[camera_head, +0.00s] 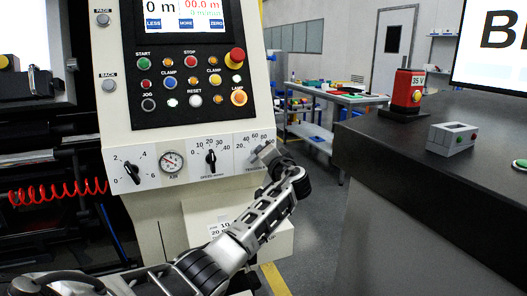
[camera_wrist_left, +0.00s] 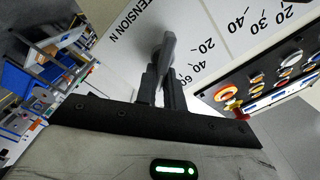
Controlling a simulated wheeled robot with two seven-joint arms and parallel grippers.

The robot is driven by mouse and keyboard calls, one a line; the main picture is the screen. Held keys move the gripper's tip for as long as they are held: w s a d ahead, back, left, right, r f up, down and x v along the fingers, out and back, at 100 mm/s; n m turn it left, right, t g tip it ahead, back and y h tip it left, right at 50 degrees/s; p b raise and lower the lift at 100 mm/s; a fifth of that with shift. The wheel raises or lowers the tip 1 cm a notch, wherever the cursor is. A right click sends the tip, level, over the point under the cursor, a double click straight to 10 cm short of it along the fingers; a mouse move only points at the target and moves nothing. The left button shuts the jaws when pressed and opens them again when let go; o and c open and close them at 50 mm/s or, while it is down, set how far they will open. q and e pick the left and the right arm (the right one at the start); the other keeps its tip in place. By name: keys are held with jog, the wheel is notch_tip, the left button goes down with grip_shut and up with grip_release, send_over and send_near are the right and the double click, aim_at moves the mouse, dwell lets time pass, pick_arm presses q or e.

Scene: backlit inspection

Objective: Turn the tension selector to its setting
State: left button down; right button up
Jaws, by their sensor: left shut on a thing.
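The tension selector (camera_wrist_left: 166,48) is a dark grey lever-like knob on the white dial strip, beside the printed word TENSION and numbers including 20, 40 and 60. My left gripper (camera_wrist_left: 161,76) is shut on it, with one finger on each side. In the head view my left gripper (camera_head: 266,153) reaches the right end of the dial strip and hides most of the knob. The exact number the knob points to cannot be read. My right gripper is not in view.
Left of it on the strip (camera_head: 235,143) are a black speed knob (camera_head: 211,160), a round air gauge (camera_head: 172,162) and another knob (camera_head: 132,172). Buttons and a red emergency stop (camera_head: 236,56) sit above. A dark counter (camera_head: 400,140) stands right, across a gap.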

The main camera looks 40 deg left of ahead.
pick_arm(q)
jog(key=shift+f+m, duration=0.15)
jog(key=shift+m, duration=0.55)
jog(key=c, duration=1.5)
grip_release()
jog(key=v, duration=1.6)
jog(key=shift+b, duration=0.35)
